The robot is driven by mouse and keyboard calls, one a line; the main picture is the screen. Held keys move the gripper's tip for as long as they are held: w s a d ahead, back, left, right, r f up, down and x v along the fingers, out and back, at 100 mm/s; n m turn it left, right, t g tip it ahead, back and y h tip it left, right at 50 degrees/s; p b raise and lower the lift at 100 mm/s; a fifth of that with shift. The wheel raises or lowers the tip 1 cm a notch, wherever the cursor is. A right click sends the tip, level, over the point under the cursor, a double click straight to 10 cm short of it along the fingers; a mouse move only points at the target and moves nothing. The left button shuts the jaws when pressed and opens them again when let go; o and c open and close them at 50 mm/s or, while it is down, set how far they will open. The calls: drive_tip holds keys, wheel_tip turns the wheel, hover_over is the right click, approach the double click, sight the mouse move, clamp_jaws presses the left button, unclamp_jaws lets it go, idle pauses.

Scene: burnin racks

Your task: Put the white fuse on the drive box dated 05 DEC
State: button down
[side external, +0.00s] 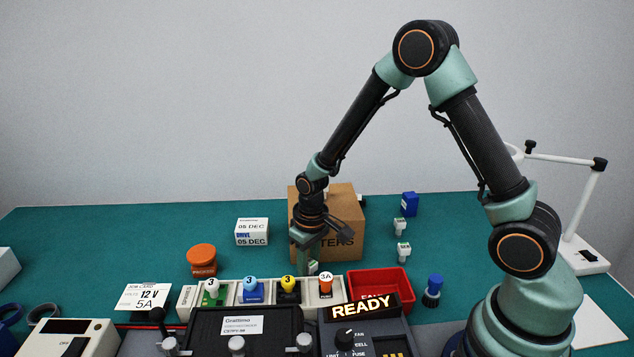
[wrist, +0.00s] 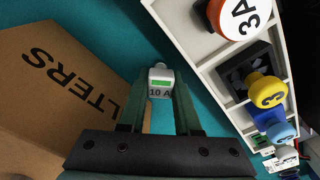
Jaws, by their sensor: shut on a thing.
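My gripper (side external: 312,262) is shut on a white fuse with a green patch, marked 10 A in the wrist view (wrist: 160,82). The fuse also shows low between the fingers in the side view (side external: 313,267). It is just behind the fuse rack and in front of the cardboard box; I cannot tell whether it touches the mat. The white drive box (side external: 252,232), marked 05 DEC on its top and front, stands on the green mat to the left of my gripper. Its visible top is bare.
The cardboard box (side external: 345,215) stands close behind my gripper. The white rack (side external: 185,300) in front holds several coloured, numbered plugs. Two similar white fuses (side external: 400,228) (side external: 403,252) stand right. Mat between drive box and cardboard box is clear.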

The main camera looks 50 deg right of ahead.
drive_tip(key=shift+f, duration=0.15)
drive_tip(key=c, duration=0.6)
unclamp_jaws()
wheel_tip(320, 180, up, 12)
wheel_tip(320, 180, up, 7)
drive_tip(key=t, duration=0.2)
hover_over(311, 262)
drive_tip(key=s, duration=0.3)
drive_tip(key=s+r+t, duration=0.2)
drive_tip(key=s+r, duration=0.3)
drive_tip(key=s, duration=0.2)
drive_tip(key=shift+d+r+t, duration=0.15)
drive_tip(key=shift+t, duration=0.15)
drive_tip(key=shift+o, duration=0.7)
drive_tip(key=shift+s, duration=0.25)
